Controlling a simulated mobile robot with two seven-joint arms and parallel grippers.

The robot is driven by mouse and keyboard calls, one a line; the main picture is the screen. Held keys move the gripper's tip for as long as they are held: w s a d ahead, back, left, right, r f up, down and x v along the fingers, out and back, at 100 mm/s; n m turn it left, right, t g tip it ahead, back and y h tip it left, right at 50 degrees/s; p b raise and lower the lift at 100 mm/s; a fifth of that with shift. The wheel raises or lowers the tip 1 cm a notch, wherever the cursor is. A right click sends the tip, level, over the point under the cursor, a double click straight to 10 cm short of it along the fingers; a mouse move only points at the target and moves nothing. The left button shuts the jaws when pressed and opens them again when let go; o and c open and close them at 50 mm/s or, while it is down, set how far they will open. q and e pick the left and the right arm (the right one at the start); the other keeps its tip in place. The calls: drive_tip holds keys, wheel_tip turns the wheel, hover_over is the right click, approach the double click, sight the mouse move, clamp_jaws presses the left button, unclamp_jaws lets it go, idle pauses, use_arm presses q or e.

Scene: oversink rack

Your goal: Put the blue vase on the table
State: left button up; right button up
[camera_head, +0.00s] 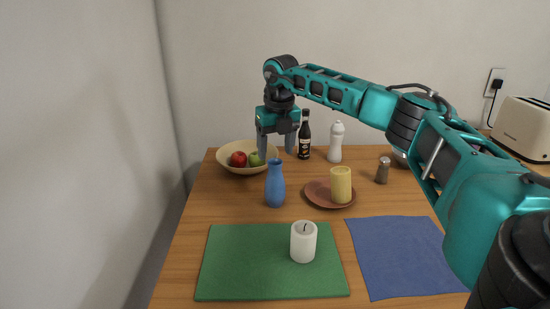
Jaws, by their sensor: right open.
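The blue vase (275,184) stands upright on the wooden table (213,205), in front of the fruit bowl and behind the green mat. My right gripper (276,152) reaches in from the right and points down. Its two grey fingers are open, with nothing seen held between them. In the picture the fingers lie just above and to either side of the vase's neck; how far apart they are in depth I cannot tell. My left gripper is not in view.
A bowl (240,169) with apples and a dark bottle (305,140) stand behind. A white bottle (336,142), a shaker (383,170) and a yellow cup (341,184) on a brown plate (319,198) are right. A white candle (304,241) stands on the green mat (240,265); the blue cloth (400,255) is bare.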

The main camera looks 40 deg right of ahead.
wheel_tip(320, 180, up, 7)
drive_tip(key=s, duration=0.1)
drive_tip(key=shift+a+p, duration=0.2)
drive_tip(key=shift+p, duration=0.25)
drive_tip(key=shift+f, duration=0.1)
